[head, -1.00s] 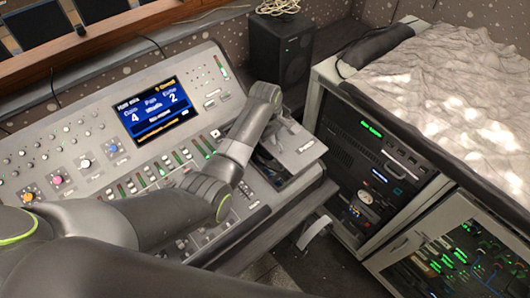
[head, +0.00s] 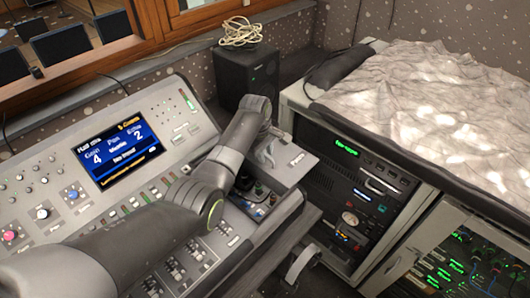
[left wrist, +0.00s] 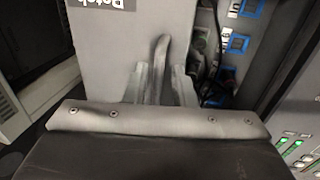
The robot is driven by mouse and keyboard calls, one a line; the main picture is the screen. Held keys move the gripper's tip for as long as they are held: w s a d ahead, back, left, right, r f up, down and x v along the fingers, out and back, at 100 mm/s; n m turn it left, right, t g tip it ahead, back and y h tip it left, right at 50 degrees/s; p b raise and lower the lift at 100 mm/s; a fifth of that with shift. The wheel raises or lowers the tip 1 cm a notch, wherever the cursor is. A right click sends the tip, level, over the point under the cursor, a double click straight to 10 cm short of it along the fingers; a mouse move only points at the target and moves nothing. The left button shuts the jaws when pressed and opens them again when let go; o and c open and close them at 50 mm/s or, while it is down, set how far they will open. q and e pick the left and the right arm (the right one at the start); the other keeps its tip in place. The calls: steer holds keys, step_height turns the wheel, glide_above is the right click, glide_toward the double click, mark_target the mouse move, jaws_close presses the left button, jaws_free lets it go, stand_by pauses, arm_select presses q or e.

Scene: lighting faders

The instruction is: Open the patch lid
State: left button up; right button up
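The patch lid (head: 292,166) is a grey panel with a "Patch" label at the right end of the mixing console. It stands raised and tilted, with the recess beneath it (head: 262,202) partly showing. In the left wrist view the lid (left wrist: 104,42) fills the upper middle, its label upside down, and blue sockets (left wrist: 238,42) show beside it. My left gripper (head: 266,152) is at the lid's left part; its fingers (left wrist: 160,85) reach the lid's face in the left wrist view. My right gripper is out of view.
The console (head: 60,225) with its blue screen (head: 117,155) lies left, under my left arm. A black speaker (head: 247,75) stands behind the lid. An equipment rack (head: 350,195) stands to the right, close to the console.

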arm_select(q)
steer(key=shift+o, duration=0.5)
steer(key=shift+r, duration=0.1)
steer(key=shift+r, duration=0.5)
step_height(320, 180, up, 16)
steer(key=s+a+p, duration=0.1)
steer(key=s+a, duration=0.1)
steer(key=shift+s, duration=0.3)
steer(key=shift+f, duration=0.15)
